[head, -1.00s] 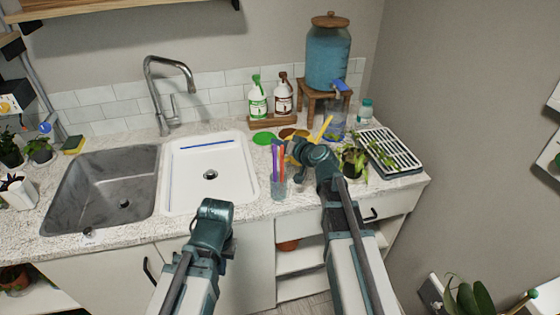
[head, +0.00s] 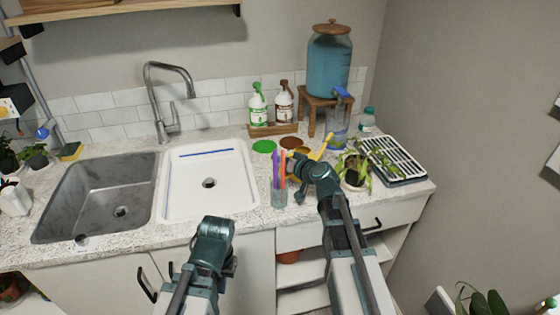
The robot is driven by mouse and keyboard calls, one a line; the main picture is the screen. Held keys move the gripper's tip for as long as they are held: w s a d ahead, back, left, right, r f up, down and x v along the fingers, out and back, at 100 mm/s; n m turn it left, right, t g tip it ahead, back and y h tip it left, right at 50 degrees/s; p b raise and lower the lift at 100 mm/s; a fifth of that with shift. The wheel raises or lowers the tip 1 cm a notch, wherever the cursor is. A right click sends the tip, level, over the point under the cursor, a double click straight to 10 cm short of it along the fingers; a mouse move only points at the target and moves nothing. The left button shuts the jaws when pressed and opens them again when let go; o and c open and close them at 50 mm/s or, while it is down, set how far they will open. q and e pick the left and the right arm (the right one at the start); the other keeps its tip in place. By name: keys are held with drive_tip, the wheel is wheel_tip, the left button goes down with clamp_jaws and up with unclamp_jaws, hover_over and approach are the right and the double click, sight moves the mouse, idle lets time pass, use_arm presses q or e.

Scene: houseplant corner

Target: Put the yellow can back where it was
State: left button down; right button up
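The yellow can (head: 326,145) is on the counter's right half, mostly hidden behind my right wrist. Its long yellow spout slants up to the right, and a little yellow shows left of the wrist. My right gripper (head: 299,186) is at the can, in front of it. Its fingers are too hidden to tell whether they grip the can. My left gripper (head: 213,236) is low in front of the counter edge, below the white basin and away from the can. Its fingertips do not show clearly.
A cup of colored pens (head: 279,192) stands just left of my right gripper. A potted plant (head: 356,170) and a dish rack (head: 394,159) are to the right. Green (head: 264,147) and brown (head: 291,143) discs lie behind. A clear blue-topped bottle (head: 337,122) stands behind the spout.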

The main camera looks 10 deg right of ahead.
drive_tip(key=o, duration=0.4)
drive_tip(key=shift+r, duration=0.2)
drive_tip(key=p+v, duration=0.4)
drive_tip(key=v, duration=0.8)
drive_tip(key=shift+s, duration=0.1)
